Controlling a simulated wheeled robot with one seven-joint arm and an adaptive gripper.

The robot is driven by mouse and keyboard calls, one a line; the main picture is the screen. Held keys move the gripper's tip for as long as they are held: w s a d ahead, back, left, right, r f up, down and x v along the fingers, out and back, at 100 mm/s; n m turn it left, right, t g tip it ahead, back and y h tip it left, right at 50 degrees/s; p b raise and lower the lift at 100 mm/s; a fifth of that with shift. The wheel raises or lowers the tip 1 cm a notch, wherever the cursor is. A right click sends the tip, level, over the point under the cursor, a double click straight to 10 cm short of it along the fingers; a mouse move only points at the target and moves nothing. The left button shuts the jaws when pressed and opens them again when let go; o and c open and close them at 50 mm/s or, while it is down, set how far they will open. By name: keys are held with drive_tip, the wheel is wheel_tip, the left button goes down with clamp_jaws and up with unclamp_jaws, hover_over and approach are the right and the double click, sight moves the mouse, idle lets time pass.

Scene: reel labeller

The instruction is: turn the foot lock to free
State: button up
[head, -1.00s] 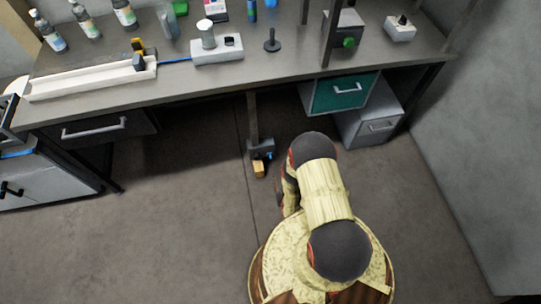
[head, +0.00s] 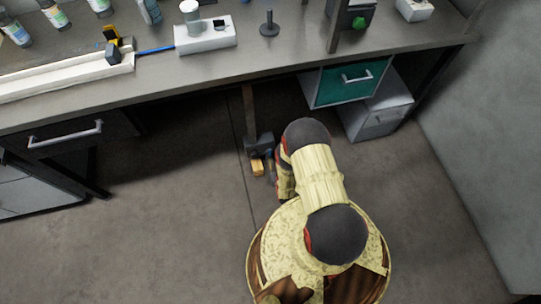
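The foot lock is a dark block (head: 259,145) low on a brown post under the bench, with a yellow-orange pedal (head: 258,167) at its near side. Which setting it is in cannot be read from here. My arm reaches down just right of it and covers the space beside it. Only a dark sliver of what looks like my gripper (head: 270,178) shows, close to the right of the pedal. Its fingers are hidden behind my arm, so I cannot tell whether it is open or touches the pedal.
The grey bench (head: 180,82) spans overhead, with bottles, a white tray (head: 70,78) and small devices on it. A teal drawer (head: 348,82) and a grey cabinet (head: 380,115) stand right of the lock. Floor to the left is clear; a wall (head: 480,150) bounds the right.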

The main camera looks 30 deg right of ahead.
sight(270, 153)
drive_tip(key=b+x, duration=0.1)
drive_tip(key=x, duration=0.4)
drive_tip(key=shift+b, duration=0.3)
drive_tip(key=shift+s, duration=0.1)
drive_tip(key=c, duration=0.3)
drive_tip(key=c, duration=0.4)
clamp_jaws()
